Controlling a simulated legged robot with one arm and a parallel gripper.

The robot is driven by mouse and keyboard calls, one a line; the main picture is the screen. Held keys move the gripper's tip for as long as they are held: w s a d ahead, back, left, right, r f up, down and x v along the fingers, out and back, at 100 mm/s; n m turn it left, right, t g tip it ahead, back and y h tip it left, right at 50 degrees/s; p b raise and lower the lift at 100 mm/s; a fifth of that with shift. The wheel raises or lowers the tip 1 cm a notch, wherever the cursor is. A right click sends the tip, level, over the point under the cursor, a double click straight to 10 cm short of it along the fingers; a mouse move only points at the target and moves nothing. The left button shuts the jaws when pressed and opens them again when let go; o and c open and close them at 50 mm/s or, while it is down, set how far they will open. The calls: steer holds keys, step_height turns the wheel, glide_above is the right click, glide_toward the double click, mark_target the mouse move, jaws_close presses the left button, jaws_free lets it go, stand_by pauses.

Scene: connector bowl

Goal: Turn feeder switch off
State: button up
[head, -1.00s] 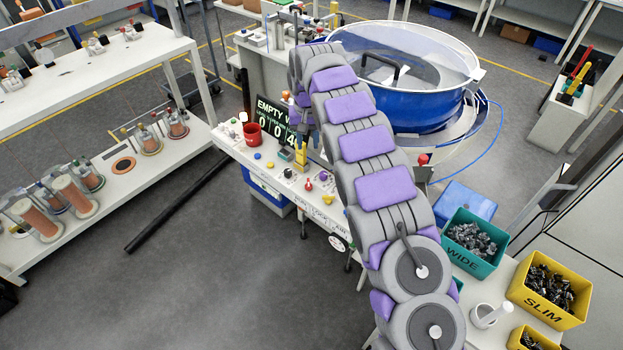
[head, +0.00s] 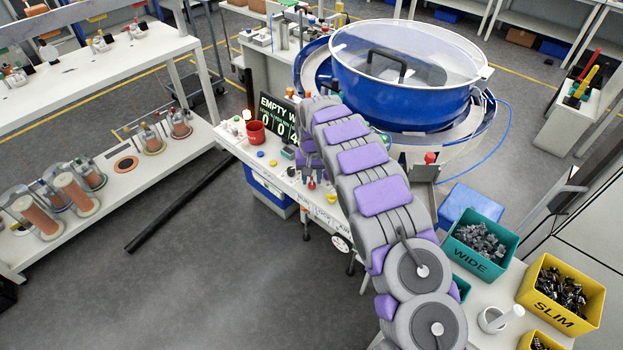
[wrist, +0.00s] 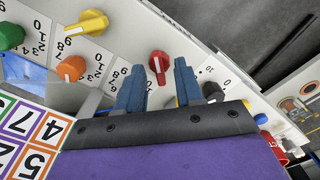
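The feeder switch cannot be told apart by a readable name. The control panel (head: 262,166) carries several coloured knobs. A red knob (wrist: 159,66) lies just beyond the gap between my fingertips in the wrist view, and appears apart from them. A yellow knob (wrist: 87,23), an orange knob (wrist: 71,69) and a green knob (wrist: 10,36) lie to its left, beside number scales.
A blue feeder bowl (head: 400,95) with a clear lid stands behind the panel. A red cup (head: 256,132) and a counter display (head: 278,117) are on its left. A teal WIDE bin (head: 474,264) and a yellow SLIM bin (head: 545,317) stand at the right.

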steer(key=shift+f, duration=0.3)
steer(key=shift+c, duration=0.4)
jaws_close()
